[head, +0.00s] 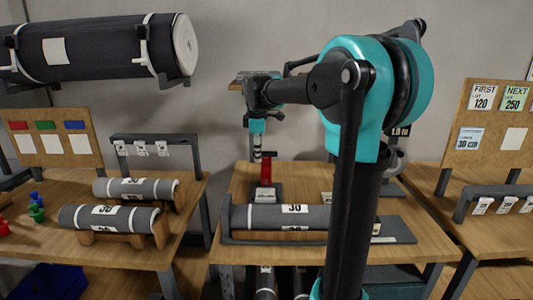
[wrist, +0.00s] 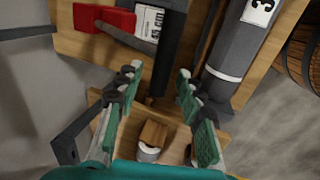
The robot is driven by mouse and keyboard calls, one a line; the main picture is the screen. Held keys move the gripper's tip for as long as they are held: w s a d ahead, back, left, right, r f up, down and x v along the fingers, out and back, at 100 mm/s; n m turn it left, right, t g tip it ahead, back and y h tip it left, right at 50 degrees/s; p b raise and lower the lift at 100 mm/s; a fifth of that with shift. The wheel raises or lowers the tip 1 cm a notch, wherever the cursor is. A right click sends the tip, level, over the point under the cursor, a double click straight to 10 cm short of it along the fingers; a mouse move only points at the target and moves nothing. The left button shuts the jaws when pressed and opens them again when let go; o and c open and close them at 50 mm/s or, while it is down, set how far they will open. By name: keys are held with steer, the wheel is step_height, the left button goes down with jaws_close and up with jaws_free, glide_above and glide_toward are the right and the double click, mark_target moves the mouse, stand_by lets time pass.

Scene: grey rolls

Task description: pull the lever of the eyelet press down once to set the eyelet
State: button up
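The eyelet press stands on the middle bench in the head view, with a red upright part (head: 265,170) above a dark labelled base (head: 266,194). In the wrist view its red part (wrist: 104,18) is at the upper left, with a grey bar (wrist: 128,38) running from it toward a dark block (wrist: 177,45). I cannot tell for certain which piece is the lever. My gripper (wrist: 158,82) is open and empty, its green-padded fingers apart, with the press beyond the fingertips. In the head view my gripper (head: 257,138) hangs just above the red part; contact cannot be seen.
A grey roll marked 30 (head: 285,216) lies in front of the press; it also shows in the wrist view (wrist: 242,50). Two rolls (head: 110,217) rest on the left bench. A large roll (head: 95,47) hangs on the wall. A board with cards (head: 497,120) stands at right.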

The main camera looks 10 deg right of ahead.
steer(key=shift+c, duration=0.3)
steer(key=c, duration=0.7)
steer(key=shift+o, duration=0.2)
